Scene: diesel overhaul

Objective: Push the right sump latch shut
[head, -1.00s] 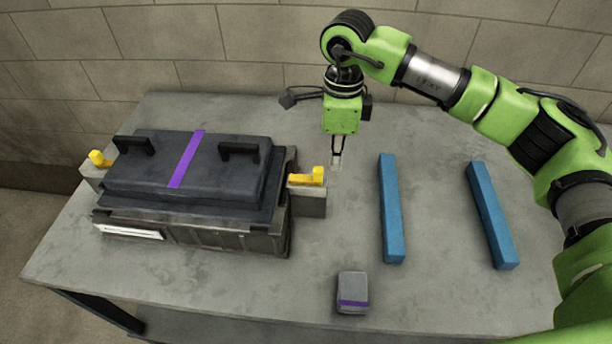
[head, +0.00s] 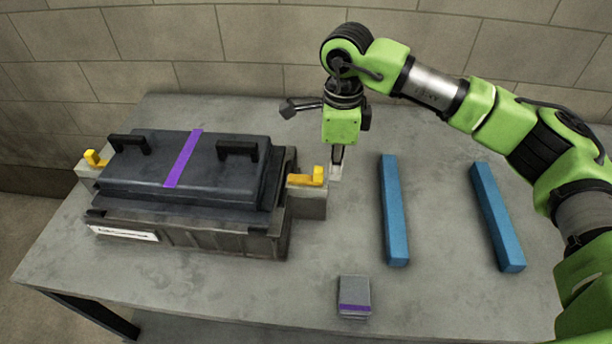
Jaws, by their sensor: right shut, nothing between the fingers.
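The right sump latch (head: 306,179) is a yellow piece on a grey block (head: 310,203) at the right side of the dark engine sump (head: 180,225). Its raised end points up at its right. My right gripper (head: 336,175) is shut and empty, pointing down just right of the latch's raised end. I cannot tell whether the fingertips touch the latch. The left sump latch (head: 95,159) is also yellow, on the far left block. A dark cover (head: 210,178) with two black handles and a purple stripe lies on the sump. My left gripper is not in view.
Two blue bars (head: 394,210) and (head: 496,215) lie on the grey table (head: 440,290) to the right. A small grey block with a purple stripe (head: 354,293) stands near the front edge. A brick wall (head: 200,45) is behind the table.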

